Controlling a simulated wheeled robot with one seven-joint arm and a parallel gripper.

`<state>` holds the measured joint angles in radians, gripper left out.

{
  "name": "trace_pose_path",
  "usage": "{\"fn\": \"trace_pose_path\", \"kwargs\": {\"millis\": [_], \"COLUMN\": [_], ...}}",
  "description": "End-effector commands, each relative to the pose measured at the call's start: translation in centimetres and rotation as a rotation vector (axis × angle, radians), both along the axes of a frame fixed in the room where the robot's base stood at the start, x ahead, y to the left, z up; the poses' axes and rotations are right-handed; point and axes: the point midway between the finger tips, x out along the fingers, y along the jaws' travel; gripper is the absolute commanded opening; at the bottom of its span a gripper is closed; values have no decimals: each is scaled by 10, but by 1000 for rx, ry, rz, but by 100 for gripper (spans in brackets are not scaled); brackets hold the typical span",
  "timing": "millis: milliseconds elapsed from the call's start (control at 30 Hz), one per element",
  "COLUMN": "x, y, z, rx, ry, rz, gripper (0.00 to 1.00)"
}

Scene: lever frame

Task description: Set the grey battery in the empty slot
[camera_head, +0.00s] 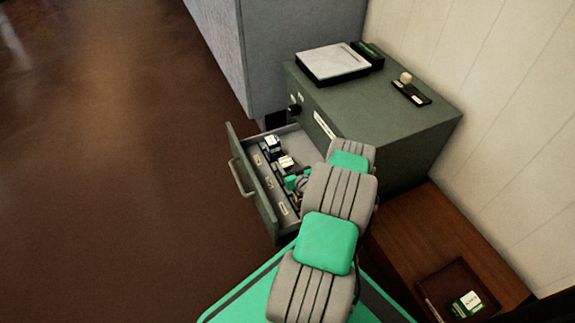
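An open drawer (240,180) of the dark green cabinet (400,137) holds a row of labelled slots. A blue battery-like block with a white top (272,146) stands toward the back of the row. A white-topped dark block (286,163) is nearer the middle, close to my gripper (296,184). My gripper is low in or just over the drawer, largely hidden by my arm. I cannot see whether its fingers are open or shut, or hold anything. I cannot make out a grey battery for certain, nor which slot is empty.
A scale-like device (333,63) and a small dark holder with a pale knob (411,92) are on the cabinet top. A brown tray (437,283) with a green-and-white block (467,303) sits on the wooden surface at lower right. Floor left of the drawer is clear.

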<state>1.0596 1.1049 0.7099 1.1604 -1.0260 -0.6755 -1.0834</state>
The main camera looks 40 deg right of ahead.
Motion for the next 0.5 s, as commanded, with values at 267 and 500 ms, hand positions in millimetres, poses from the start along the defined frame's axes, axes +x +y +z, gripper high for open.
{"fn": "trace_pose_path", "kwargs": {"millis": [267, 500], "x": [0, -7], "y": [0, 1], "z": [0, 7], "rx": [0, 2], "ry": [0, 0], "rz": [0, -3], "gripper": [71, 71]}}
